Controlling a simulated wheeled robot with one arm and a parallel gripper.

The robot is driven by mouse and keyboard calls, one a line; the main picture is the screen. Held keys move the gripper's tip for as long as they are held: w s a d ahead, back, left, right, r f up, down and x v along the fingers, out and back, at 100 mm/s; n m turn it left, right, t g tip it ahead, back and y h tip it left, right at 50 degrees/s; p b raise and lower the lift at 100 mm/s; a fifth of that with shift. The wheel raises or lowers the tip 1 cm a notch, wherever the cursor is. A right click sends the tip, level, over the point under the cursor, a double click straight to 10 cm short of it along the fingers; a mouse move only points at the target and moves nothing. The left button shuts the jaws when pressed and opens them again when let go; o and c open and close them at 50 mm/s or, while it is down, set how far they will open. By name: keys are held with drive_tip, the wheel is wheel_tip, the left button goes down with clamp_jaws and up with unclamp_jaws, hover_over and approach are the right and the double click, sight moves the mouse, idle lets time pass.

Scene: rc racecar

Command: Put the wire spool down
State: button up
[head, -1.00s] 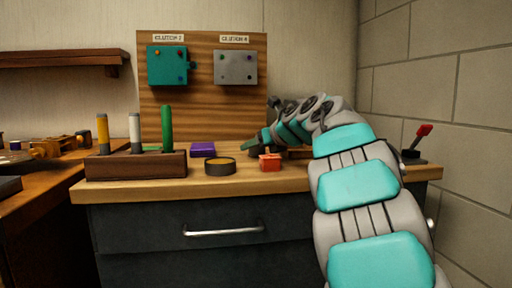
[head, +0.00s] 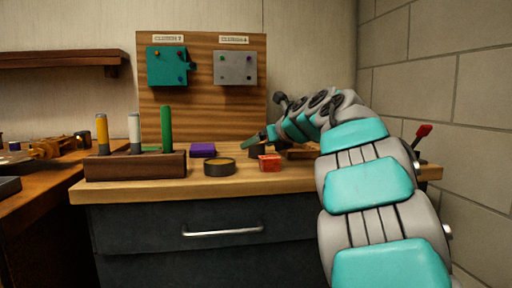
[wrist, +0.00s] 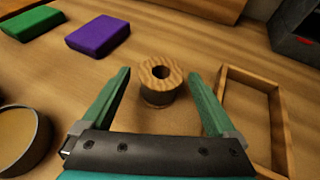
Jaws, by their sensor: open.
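The wire spool (wrist: 159,82) stands upright on the bench top in the wrist view, with a round wooden top, a hole in its middle and dark wire around its body. My gripper (wrist: 174,74) is open, with one green finger on each side of the spool and a gap to both. In the head view, my gripper (head: 256,140) is over the bench, above and near the dark spool (head: 257,152), which is partly hidden behind a red block.
A shallow wooden tray (wrist: 284,130) lies right of the spool. A purple block (wrist: 98,35), a green block (wrist: 33,22) and a round dark tin (wrist: 42,140) lie left. The red block (head: 270,162) is near the bench front. A dark box (wrist: 297,30) stands far right.

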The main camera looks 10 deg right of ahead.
drive_tip(key=v, duration=0.9)
drive_tip(key=shift+s+r, duration=0.1)
drive_tip(key=shift+s, duration=0.05)
